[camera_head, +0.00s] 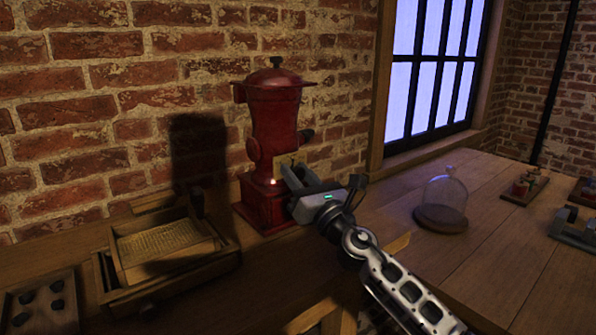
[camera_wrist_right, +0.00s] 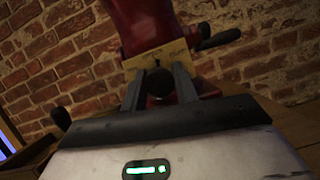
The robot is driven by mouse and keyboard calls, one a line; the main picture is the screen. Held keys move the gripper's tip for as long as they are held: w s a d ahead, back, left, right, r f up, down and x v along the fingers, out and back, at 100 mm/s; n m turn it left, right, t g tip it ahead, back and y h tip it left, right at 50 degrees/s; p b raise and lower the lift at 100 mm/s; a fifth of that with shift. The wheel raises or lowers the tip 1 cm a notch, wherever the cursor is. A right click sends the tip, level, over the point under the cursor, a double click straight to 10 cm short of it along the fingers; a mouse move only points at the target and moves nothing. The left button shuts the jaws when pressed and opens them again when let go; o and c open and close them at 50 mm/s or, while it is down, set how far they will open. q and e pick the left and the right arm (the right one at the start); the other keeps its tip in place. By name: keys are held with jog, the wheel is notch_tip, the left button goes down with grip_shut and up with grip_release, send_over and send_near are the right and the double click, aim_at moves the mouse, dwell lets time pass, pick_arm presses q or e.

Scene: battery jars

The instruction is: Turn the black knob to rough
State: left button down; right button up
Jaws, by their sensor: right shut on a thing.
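A red grinder (camera_head: 272,110) with a dark lid knob stands upright against the brick wall. It also fills the top of the right wrist view (camera_wrist_right: 143,22). A brass plate (camera_wrist_right: 155,60) with small markings is on its front; I cannot read the words or tell the setting. The round black knob (camera_wrist_right: 158,82) sits just below the plate, between the fingers of my right gripper (camera_wrist_right: 160,84). My right gripper (camera_head: 287,172) is shut on it and hides it in the head view.
A wooden tray (camera_head: 112,285) and a box of dark lumps (camera_head: 70,318) are left of the grinder. A glass dome (camera_head: 445,195) on a wooden base stands to the right. A dark side handle (camera_wrist_right: 220,39) sticks out near my gripper.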

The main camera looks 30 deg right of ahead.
jog(key=m+h+p, duration=0.1)
jog(key=m, duration=0.1)
jog(key=shift+r+m, duration=0.15)
jog(key=shift+m, duration=0.15)
jog(key=m+h+p, duration=0.2)
jog(key=m, duration=0.2)
jog(key=shift+a+g, duration=0.1)
jog(key=shift+g, duration=0.3)
jog(key=m+h+p, duration=0.1)
jog(key=m+p, duration=0.1)
jog(key=m, duration=0.1)
jog(key=shift+g, duration=0.4)
jog(key=m+g+h+p, duration=0.1)
jog(key=m+p, duration=0.1)
jog(key=m, duration=0.1)
pick_arm(q)
jog(key=r, duration=0.1)
jog(key=a+r, duration=0.1)
jog(key=r, duration=0.1)
jog(key=shift+s+a+r+m+g+y+p, duration=0.1)
jog(key=shift+s+a+m+g+y+p, duration=0.05)
jog(key=shift+m+g+y+p, duration=0.2)
pick_arm(e)
jog(key=shift+m+h, duration=0.3)
jog(key=shift+m, duration=0.3)
pick_arm(q)
jog(key=shift+s, duration=0.1)
pick_arm(e)
jog(key=o, duration=0.9)
